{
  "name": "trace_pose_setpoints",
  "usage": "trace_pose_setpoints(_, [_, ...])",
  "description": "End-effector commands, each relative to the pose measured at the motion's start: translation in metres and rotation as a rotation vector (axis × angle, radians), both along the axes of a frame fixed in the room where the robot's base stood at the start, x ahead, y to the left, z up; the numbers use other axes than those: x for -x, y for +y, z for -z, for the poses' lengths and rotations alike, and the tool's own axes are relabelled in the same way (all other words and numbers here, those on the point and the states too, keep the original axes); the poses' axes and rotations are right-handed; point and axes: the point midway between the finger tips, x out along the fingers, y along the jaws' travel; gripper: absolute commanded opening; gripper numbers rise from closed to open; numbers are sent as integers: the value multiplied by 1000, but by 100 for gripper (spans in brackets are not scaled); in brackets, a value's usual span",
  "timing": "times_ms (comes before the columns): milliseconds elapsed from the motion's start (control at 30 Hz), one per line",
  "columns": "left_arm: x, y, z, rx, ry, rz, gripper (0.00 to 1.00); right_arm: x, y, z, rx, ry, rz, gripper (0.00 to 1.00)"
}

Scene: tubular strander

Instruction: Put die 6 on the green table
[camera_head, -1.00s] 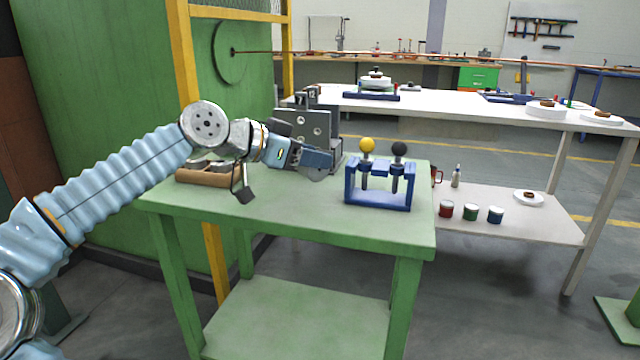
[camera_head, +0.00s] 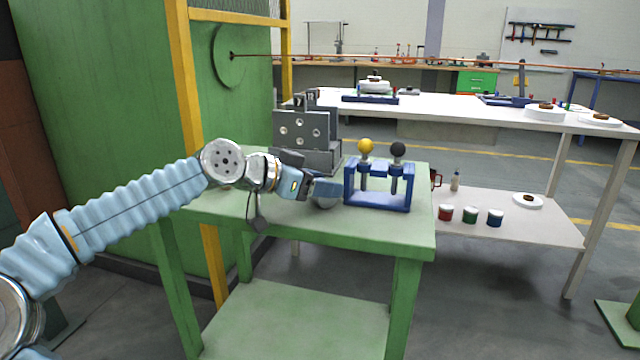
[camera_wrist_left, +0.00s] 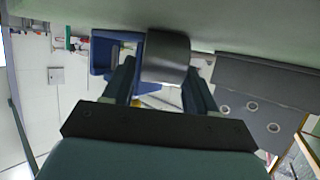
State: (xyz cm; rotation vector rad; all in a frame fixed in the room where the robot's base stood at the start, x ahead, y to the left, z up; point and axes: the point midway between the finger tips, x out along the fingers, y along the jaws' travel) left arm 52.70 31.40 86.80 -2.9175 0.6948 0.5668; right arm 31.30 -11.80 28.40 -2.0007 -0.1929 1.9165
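The green table (camera_head: 285,222) stands in front of me. My left gripper (camera_head: 325,190) is low over its top, left of the blue stand. In the left wrist view, the fingers (camera_wrist_left: 160,85) are closed on the sides of a grey, rounded metal piece (camera_wrist_left: 167,55), which I take to be die 6. In the head view, the die (camera_head: 325,203) shows partly below the fingertips, close to the tabletop. I cannot tell whether it touches the table. No number is readable on it. My right gripper is not in view.
A blue stand (camera_head: 378,206) with yellow-knobbed and black-knobbed tools is just right of the gripper. A grey metal block with holes (camera_head: 302,128) stands behind it. The table's front right is clear. A white table (camera_head: 450,110) is beyond.

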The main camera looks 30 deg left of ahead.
Motion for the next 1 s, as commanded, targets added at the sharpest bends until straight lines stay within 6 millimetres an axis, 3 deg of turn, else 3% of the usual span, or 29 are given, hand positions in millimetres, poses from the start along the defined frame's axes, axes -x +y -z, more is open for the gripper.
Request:
trace_pose_setpoints(100, [0,0,0,0,0,0,72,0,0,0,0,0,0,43])
trace_pose_setpoints(467, [2,2,-5,0,0,-1,72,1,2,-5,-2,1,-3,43])
trace_pose_setpoints(1000, [90,47,-44,0,-1,-3,72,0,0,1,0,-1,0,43])
